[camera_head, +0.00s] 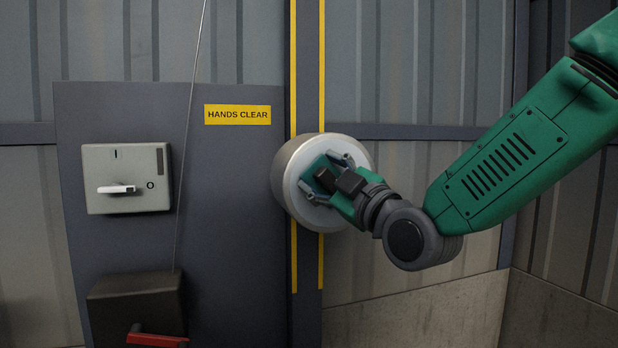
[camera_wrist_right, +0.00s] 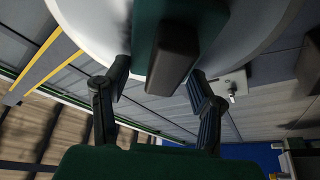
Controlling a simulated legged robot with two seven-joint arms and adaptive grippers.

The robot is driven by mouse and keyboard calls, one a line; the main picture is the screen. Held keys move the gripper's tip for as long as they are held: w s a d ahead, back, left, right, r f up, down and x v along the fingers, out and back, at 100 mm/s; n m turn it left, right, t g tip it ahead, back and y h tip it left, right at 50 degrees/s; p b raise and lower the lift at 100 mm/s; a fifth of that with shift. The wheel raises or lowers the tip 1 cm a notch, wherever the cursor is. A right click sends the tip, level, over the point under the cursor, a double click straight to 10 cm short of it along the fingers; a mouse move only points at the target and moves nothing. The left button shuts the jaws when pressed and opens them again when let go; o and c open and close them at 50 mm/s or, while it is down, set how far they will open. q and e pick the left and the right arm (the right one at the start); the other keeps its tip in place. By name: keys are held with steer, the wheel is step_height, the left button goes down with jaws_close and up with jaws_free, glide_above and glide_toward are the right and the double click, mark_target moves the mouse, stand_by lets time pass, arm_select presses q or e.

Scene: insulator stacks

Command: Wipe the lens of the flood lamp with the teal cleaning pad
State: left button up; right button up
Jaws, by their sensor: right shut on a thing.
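The flood lamp (camera_head: 289,165) is a round grey housing on the wall post, its pale lens (camera_head: 312,214) facing me at an angle. My right gripper (camera_head: 338,181) is in front of the lens, shut on the dark grip block of the teal cleaning pad (camera_head: 314,170). The pad lies over the middle of the lens and appears to touch it; the exact contact is hidden. In the right wrist view the pad (camera_wrist_right: 147,22) and its block (camera_wrist_right: 173,58) sit between my fingers, against the pale lens (camera_wrist_right: 93,25). My left gripper is not in view.
A grey panel left of the lamp carries a yellow HANDS CLEAR sign (camera_head: 237,115) and a switch box (camera_head: 126,178) with a protruding handle. Below stands a dark box (camera_head: 135,300) with a red handle (camera_head: 157,340); a thin cable (camera_head: 190,100) rises from it. The space between panel fixtures and lamp is clear.

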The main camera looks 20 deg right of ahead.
steer(key=d, duration=0.7)
steer(key=shift+w+b, duration=0.2)
steer(key=shift+b, duration=0.1)
steer(key=shift+r, duration=0.1)
stand_by(0.3)
steer(key=s+b, duration=0.1)
steer(key=s, duration=0.5)
steer(key=shift+d, duration=0.15)
steer(key=s+p, duration=0.3)
stand_by(0.6)
